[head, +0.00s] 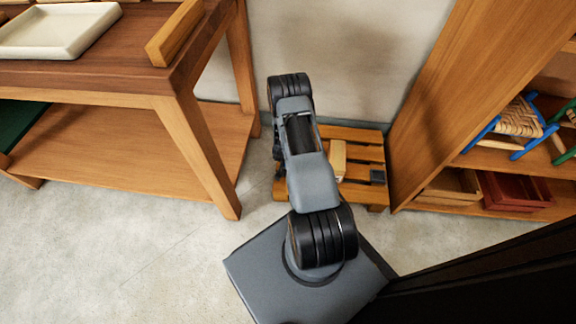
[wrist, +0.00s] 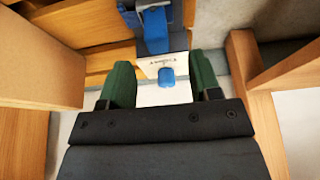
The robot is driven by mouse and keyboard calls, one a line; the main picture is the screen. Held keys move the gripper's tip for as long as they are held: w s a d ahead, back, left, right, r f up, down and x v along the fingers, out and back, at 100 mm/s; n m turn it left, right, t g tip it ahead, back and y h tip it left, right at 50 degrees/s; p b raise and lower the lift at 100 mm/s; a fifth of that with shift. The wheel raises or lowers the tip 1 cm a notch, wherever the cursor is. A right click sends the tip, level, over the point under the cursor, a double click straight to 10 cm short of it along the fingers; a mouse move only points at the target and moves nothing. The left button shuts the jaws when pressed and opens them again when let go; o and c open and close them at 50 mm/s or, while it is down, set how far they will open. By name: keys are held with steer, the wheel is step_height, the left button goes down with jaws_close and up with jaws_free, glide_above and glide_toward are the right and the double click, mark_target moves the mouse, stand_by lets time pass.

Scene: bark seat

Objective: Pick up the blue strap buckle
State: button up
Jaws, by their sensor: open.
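In the wrist view a blue strap (wrist: 155,30) with a pale metallic buckle-like piece at its top lies ahead of my gripper (wrist: 161,72), against orange-brown wood. A small rounded blue piece (wrist: 166,77) shows below it, between the two green fingers, in front of a white card with small print (wrist: 158,64). I cannot tell whether the two blue parts are joined. My gripper is open, its fingers on either side of the small blue piece, with no clear contact. In the head view the buckle and my gripper do not show.
A slatted wooden pallet (head: 352,135) lies on the floor, bearing a pale wooden block (head: 338,160) and a small dark block (head: 377,177). A wooden table (head: 190,135) stands left. A shelf (head: 450,205) on the right holds a blue-framed woven stool (head: 515,120) and a red crate (head: 510,190).

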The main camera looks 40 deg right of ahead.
steer(key=shift+b+x, duration=1.55)
steer(key=shift+x, duration=1.2)
steer(key=shift+s+d, duration=0.1)
steer(key=c, duration=1)
jaws_close()
steer(key=shift+r, duration=0.15)
